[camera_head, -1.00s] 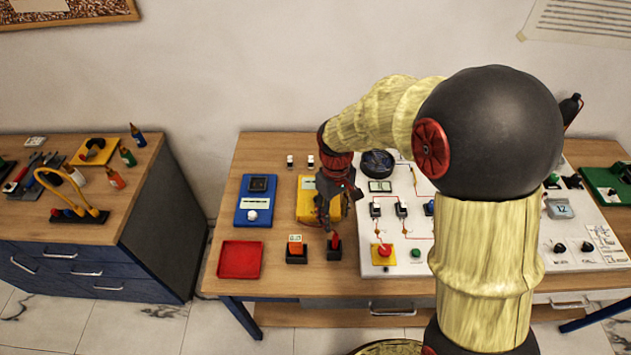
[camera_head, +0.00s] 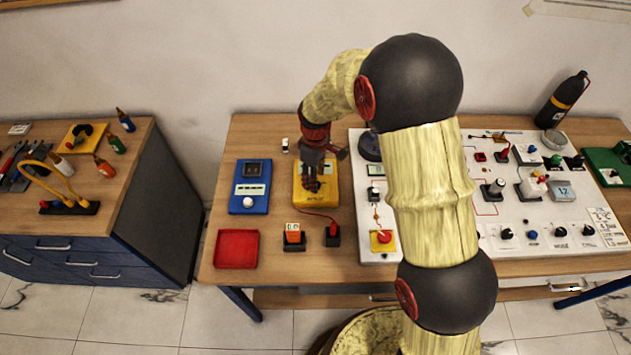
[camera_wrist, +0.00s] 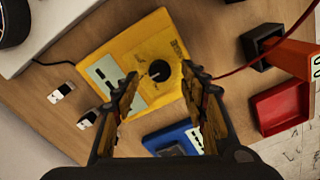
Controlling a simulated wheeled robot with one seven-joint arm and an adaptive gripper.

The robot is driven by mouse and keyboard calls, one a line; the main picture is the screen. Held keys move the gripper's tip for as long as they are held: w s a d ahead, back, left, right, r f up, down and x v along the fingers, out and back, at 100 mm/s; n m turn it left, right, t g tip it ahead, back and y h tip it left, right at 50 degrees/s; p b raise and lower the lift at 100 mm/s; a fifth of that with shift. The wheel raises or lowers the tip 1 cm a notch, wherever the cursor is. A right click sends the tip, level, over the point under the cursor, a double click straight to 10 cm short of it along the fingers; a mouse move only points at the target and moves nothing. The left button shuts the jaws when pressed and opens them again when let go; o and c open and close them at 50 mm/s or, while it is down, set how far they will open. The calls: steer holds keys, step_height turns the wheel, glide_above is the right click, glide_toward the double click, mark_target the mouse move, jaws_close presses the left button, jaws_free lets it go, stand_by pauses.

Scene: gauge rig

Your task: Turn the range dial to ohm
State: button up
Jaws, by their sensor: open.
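The yellow meter (camera_head: 331,193) lies on the table under my gripper (camera_head: 311,183). I cannot tell whether the fingers touch the dial. The meter's pale display (camera_wrist: 105,75) is left of the dial. The scale markings around the dial are too small to read. In the head view my gripper hides the dial.
A blue meter (camera_head: 250,187) and a red tray (camera_head: 237,249) are at left. An orange block (camera_head: 294,234) and a black holder with a red probe (camera_head: 333,233) stand in front. A red lead runs from the holder to the meter. The white panel (camera_head: 372,253) is at right.

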steer(key=shift+f, duration=1.3)
steer(key=shift+c, duration=0.8)
jaws_close()
steer(key=shift+m, duration=0.4)
steer(key=m, duration=0.4)
steer(key=shift+p, duration=0.3)
steer(key=m, duration=0.5)
